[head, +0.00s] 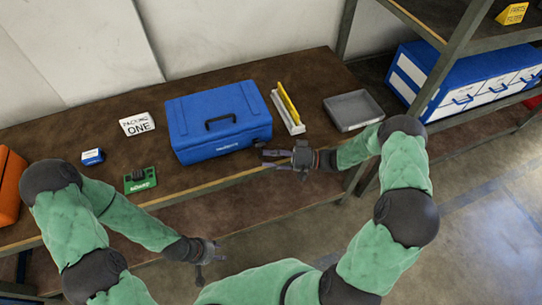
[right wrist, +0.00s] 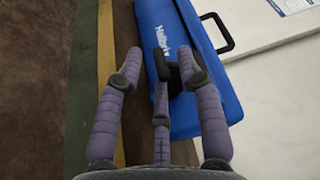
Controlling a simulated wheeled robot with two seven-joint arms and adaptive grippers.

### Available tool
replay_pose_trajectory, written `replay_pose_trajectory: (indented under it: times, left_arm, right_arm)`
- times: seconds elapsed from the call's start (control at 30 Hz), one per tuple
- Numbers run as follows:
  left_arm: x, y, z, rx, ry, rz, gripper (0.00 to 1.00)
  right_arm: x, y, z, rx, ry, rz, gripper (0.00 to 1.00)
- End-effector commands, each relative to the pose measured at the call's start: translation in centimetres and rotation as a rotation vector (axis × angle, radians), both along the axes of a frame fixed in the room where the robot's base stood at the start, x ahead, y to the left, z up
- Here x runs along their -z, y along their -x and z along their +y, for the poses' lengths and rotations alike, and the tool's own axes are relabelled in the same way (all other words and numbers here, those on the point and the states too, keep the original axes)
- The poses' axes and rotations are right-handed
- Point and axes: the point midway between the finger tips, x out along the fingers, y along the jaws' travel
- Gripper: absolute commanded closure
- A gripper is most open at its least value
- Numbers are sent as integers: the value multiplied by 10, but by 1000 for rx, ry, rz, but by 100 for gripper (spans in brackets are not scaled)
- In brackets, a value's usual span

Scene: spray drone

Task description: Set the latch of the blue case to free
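The blue case (head: 218,118) lies closed on the workbench, its black handle (head: 221,121) on the lid. In the right wrist view the case (right wrist: 182,108) shows its lettered front side. A dark part, perhaps the latch (right wrist: 161,62), stands at that side beyond my fingers; its setting cannot be told. My right gripper (head: 266,159) is at the case's front right corner, near the bench edge. In the wrist view its fingers (right wrist: 160,78) are spread and empty, pointing at the dark part; contact is unclear. My left gripper (head: 212,268) hangs in front of the bench, fingers apart and empty.
An orange case (head: 9,185) is far left. A shelf with blue drawers (head: 465,92) stands right.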

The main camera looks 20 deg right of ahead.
Motion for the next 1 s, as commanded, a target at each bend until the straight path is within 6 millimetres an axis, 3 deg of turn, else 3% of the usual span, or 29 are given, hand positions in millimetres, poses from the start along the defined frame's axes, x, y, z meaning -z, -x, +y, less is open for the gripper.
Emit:
replay_pose_trajectory:
  times: [0.27, 0.7, 1.0]
  left_arm:
    - [0, 0, 0, 0, 0, 0, 60]
    - [0, 0, 0, 0, 0, 0, 60]
    - [0, 0, 0, 0, 0, 0, 60]
  right_arm:
    - [0, 1, -9, 4, 1, -2, 63]
    - [7, 29, -84, 4, 2, -1, 63]
    - [9, 40, -111, 1, 1, 0, 63]
